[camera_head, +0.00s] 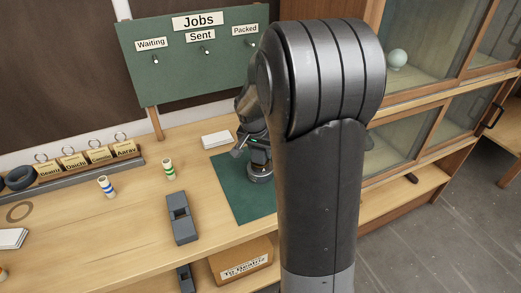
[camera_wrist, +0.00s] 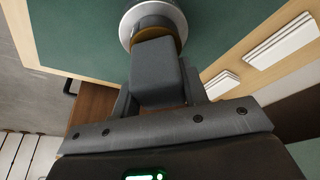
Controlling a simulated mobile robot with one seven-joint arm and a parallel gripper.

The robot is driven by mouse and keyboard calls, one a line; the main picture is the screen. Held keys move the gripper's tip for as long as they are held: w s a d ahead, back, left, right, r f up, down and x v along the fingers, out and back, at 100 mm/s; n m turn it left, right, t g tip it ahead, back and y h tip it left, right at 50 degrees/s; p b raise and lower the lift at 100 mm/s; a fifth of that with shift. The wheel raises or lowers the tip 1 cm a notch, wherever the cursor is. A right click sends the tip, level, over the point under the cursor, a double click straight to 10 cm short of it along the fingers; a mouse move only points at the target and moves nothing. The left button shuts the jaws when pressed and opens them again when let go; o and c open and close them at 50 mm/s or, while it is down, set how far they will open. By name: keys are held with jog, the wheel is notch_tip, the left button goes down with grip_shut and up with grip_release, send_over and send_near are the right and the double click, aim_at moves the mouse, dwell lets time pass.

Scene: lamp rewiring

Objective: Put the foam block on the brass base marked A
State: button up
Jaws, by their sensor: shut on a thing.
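My gripper (camera_wrist: 160,92) is shut on a dark grey block (camera_wrist: 158,72), which looks like the foam block, in the wrist view. Just beyond the block's far end is a round grey base with a pale rim (camera_wrist: 179,18) and a brown, brass-like part (camera_wrist: 177,36). The block overlaps it in view, so I cannot tell whether they touch. No letter A is readable. In the head view my gripper (camera_head: 256,145) is low over the green mat (camera_head: 228,184), above a dark round base (camera_head: 260,175). My arm hides much of the mat's right side.
A white stack (camera_head: 215,139) lies behind the mat. A grey box-like tool (camera_head: 181,218) and two banded spools (camera_head: 106,186) (camera_head: 169,169) stand to the left. A name-tag rack (camera_head: 90,165) is farther left. The Jobs board (camera_head: 195,62) stands behind. Bare tabletop lies between.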

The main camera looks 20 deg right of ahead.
jog(key=o, duration=0.9)
jog(key=shift+f, duration=0.15)
jog(key=shift+o, duration=0.2)
jog(key=v, duration=1.1)
jog(key=s+a+r+n+t, duration=0.1)
jog(key=s+a+n, duration=0.2)
jog(key=s, duration=0.4)
jog(key=s+a+r+n+t+y, duration=0.1)
jog(key=s+a+r+n, duration=0.1)
jog(key=s, duration=0.6)
jog(key=s+a+r+n+t+y, duration=0.1)
jog(key=s+a+n, duration=0.3)
jog(key=s, duration=0.4)
jog(key=shift+s+a+r, duration=0.15)
jog(key=shift+a+r, duration=0.25)
jog(key=shift+a, duration=0.1)
